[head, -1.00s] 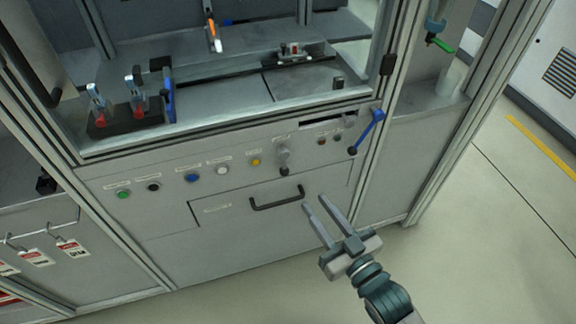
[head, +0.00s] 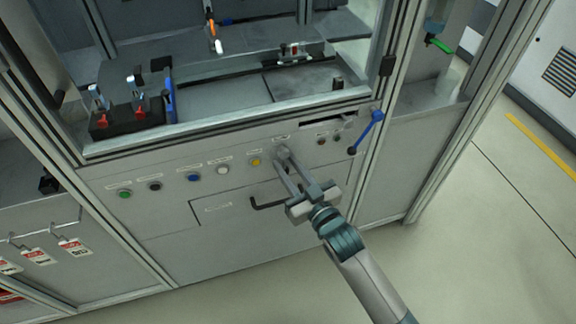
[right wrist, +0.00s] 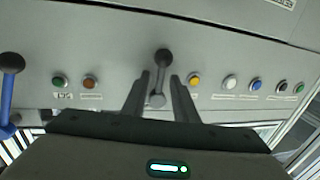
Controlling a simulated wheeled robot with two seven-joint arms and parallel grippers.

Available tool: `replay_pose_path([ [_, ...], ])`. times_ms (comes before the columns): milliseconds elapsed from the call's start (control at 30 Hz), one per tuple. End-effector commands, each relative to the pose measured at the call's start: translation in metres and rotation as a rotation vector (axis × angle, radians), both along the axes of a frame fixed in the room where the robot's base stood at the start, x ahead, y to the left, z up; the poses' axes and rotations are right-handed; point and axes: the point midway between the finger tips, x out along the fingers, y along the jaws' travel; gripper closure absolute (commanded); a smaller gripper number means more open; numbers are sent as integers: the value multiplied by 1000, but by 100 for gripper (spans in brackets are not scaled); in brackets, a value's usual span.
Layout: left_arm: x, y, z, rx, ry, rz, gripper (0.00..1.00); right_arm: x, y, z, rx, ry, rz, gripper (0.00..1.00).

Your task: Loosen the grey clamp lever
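The grey clamp lever (head: 281,151) is on the front panel, right of the yellow button; my right gripper's fingers partly cover it in the head view. In the right wrist view the lever (right wrist: 161,76) shows more clearly, with a dark ball knob at its upper end and a round hub below. My right gripper (head: 292,157) is open, its fingers pointing at the panel. In the right wrist view its fingertips (right wrist: 160,80) stand on either side of the lever, with gaps visible; contact cannot be told. My left gripper is not in view.
A blue lever (head: 370,130) with a dark knob sits to the right on the panel. Several push buttons, including a yellow one (head: 256,162), line the panel. A black drawer handle (head: 266,204) juts out below. Open floor (head: 480,240) lies to the right.

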Motion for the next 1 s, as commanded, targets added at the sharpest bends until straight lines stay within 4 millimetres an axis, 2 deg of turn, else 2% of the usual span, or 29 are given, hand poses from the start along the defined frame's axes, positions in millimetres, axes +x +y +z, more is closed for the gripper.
replay_pose_path([
  [267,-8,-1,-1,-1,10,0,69,1,1,0,0,0,0,74],
  [400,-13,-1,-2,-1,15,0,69,1,0,0,0,0,0,100],
  [700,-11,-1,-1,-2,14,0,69,1,1,0,0,-1,0,100],
  [1000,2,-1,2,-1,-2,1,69,0,0,0,0,-1,0,100],
])
